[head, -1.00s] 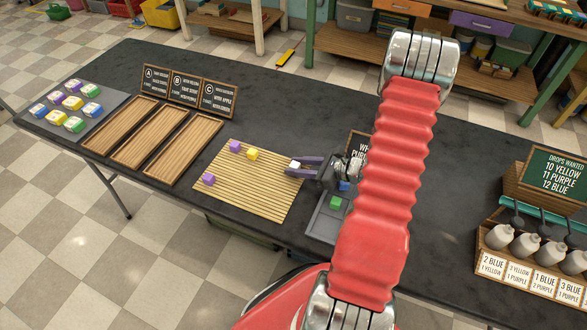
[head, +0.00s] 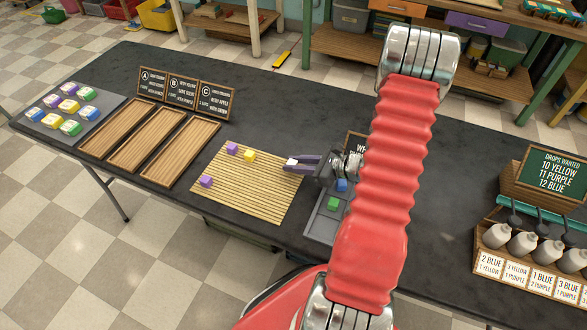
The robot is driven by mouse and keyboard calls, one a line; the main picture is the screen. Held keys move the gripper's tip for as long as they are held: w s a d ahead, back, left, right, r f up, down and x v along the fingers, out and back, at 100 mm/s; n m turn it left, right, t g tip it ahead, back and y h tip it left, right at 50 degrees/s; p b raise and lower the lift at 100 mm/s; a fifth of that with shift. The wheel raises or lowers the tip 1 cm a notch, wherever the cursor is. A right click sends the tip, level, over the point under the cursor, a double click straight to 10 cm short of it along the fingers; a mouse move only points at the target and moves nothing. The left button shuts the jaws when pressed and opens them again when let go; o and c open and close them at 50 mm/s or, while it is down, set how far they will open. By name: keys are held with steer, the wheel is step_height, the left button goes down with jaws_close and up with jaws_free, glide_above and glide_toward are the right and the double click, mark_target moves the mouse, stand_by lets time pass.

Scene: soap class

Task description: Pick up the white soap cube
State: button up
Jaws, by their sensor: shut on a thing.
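The white soap cube (head: 291,162) is between the fingertips of my gripper (head: 292,165), at the right part of the bamboo mat's far edge. My gripper reaches in from the right and is shut on the cube. Only a small part of the cube shows between the purple-grey fingers. I cannot tell whether the cube touches the mat or is a little above it.
The bamboo mat (head: 240,195) also bears two purple cubes (head: 206,181) and a yellow cube (head: 250,156). A grey tray (head: 324,222) with a green cube (head: 333,204) and a blue cube (head: 341,185) lies right. Wooden trays (head: 180,153) stand left.

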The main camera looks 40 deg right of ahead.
mark_target(295, 163)
step_height(295, 163, up, 8)
steer(key=shift+r, duration=0.1)
stand_by(0.4)
stand_by(0.5)
